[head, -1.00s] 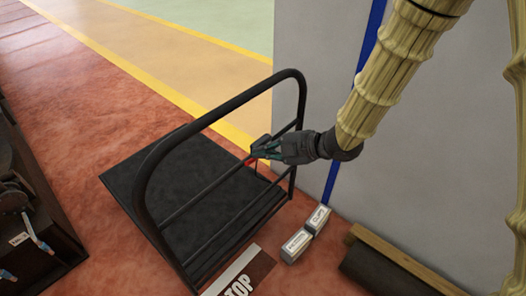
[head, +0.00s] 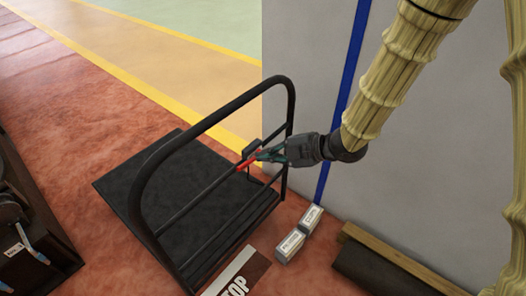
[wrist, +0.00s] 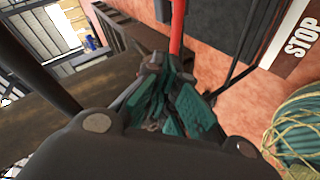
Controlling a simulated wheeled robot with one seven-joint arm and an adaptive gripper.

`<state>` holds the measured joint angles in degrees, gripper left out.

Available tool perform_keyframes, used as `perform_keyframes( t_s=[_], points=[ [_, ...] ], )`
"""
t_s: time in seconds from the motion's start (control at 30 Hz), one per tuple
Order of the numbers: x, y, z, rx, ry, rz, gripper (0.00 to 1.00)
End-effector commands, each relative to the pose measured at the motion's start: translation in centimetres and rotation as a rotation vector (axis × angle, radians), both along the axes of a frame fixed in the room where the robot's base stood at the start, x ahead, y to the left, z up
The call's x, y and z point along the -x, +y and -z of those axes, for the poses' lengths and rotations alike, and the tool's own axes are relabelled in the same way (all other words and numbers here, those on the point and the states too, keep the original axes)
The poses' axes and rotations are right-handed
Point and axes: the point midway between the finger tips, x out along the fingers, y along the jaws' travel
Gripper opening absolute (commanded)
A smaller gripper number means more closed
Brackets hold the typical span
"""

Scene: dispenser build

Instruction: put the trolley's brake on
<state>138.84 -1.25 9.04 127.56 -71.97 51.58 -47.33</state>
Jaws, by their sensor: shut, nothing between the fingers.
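The trolley (head: 110,185) has a flat black deck and a tall black hoop handle (head: 150,170) with crossbars. A red lever (head: 246,162) shows at the upper crossbar, beside a small dark box (head: 252,145) near the handle's right post. My gripper (head: 264,155) is shut and empty, with its teal fingers at the lever's upper end. In the wrist view the red lever (wrist: 177,28) runs up from just beyond my fingertips (wrist: 155,62). I cannot tell whether they touch it. The lever's mount is partly hidden by my fingers.
A grey wall (head: 325,110) with a blue stripe stands close behind my gripper. Two small labelled boxes (head: 290,246) lie on the floor right of the trolley. A wooden beam (head: 400,260) lies at the lower right. A dark cabinet (head: 30,235) stands at left. Floor beyond the trolley is clear.

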Motion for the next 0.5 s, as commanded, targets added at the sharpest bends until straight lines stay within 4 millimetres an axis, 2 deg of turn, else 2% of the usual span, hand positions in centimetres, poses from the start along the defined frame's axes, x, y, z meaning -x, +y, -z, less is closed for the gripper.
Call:
perform_keyframes(
  t_s=[0.03,0.3,0.5],
  points=[
    [0.3,-0.6,-0.8,0.000,-0.001,0.000,0.00],
    [2.2,-4.7,-3.5,-0.002,-0.001,0.007,0.00],
    [3.3,-6.7,-4.9,-0.002,-0.001,0.005,0.00]
  ],
)
